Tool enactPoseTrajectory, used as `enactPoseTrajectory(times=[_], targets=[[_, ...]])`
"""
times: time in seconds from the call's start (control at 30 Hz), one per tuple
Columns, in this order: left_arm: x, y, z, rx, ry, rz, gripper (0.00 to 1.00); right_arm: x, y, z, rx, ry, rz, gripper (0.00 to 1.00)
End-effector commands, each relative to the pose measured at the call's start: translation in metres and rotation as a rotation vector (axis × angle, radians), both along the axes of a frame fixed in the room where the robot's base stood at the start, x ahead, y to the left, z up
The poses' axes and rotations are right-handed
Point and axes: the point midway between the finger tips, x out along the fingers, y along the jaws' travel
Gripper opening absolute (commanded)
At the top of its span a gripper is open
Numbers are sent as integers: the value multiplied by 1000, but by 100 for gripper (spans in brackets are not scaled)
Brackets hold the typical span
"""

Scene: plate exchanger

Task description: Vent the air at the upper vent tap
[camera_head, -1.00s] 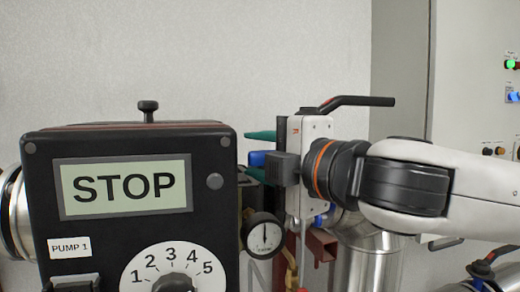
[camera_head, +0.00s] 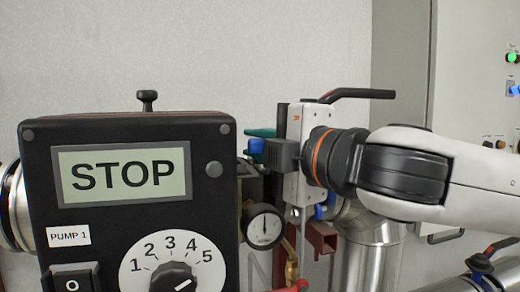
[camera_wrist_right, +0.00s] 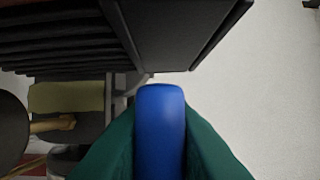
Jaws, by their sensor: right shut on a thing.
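The blue handle of the vent tap (camera_head: 256,146) shows small in the head view, just right of the pump box and partly hidden. In the right wrist view the blue handle (camera_wrist_right: 160,130) stands between two green fingers. My right gripper (camera_head: 262,143) reaches in from the right and is shut on this handle, with a green finger along each side of it. The rest of the tap is mostly hidden behind the box and the gripper. My left gripper is not in view.
A black pump box (camera_head: 222,190) reading STOP fills the left front. A pressure gauge (camera_head: 264,227) and brass fittings (camera_head: 291,268) sit below the gripper. A black-handled lever (camera_head: 356,94) stands just behind it. A control cabinet (camera_head: 470,60) is at the right.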

Motion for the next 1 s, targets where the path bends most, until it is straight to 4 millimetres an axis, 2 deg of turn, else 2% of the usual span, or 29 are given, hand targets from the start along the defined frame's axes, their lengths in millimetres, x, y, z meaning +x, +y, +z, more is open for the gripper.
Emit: enactPoseTrajectory(times=[0.13, 0.43, 1.0], targets=[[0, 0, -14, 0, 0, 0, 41, 1, 0, 0, 78, 29, 1, 0], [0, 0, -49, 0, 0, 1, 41, 2, -4, 15, 326, 110, 2, 0], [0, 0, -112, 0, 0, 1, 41, 9, -25, 45, 841, 278, 2, 0]])
